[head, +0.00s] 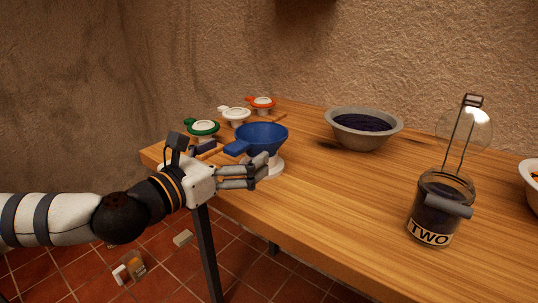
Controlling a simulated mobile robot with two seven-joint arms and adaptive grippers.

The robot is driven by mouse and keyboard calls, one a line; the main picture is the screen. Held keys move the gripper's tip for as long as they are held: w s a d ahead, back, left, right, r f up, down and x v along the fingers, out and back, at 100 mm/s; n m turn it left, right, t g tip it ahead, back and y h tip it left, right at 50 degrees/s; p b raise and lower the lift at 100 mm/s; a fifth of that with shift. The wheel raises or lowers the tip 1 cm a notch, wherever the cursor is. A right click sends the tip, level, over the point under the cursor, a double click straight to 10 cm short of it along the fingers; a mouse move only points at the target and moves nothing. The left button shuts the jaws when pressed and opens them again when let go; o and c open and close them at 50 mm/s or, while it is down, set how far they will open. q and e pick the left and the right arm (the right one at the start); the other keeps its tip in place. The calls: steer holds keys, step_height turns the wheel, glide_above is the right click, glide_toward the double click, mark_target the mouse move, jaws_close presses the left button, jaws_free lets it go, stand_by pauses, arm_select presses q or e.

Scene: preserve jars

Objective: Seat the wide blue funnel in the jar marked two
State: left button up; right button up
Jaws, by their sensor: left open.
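The wide blue funnel (263,136) sits upright on a white round base (278,166) near the table's left end. Its flat blue handle points left toward my wrist. My left gripper (268,172) is open at the funnel's front, just below its bowl; I cannot tell whether the fingers touch it. The fingers partly hide the base and the funnel's lower part. The glass jar marked TWO (430,222) stands at the right front with dark contents. Its wire clip and glass lid (468,128) stand open above it. My right gripper is not in view.
Green (203,130), white (236,115) and orange (263,103) funnels stand on bases behind the blue one. A grey bowl (363,128) of dark fruit stands at the back. A pale bowl (530,185) is cut off at right. The wooden table (330,205) is clear between funnel and jar.

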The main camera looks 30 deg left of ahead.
mark_target(255, 136)
arm_select(q)
steer(key=w, duration=0.4)
steer(key=w+r, duration=0.1)
steer(key=w, duration=0.1)
steer(key=shift+d, duration=0.15)
steer(key=shift+r, duration=0.1)
steer(key=c, duration=1)
steer(key=shift+o, duration=0.2)
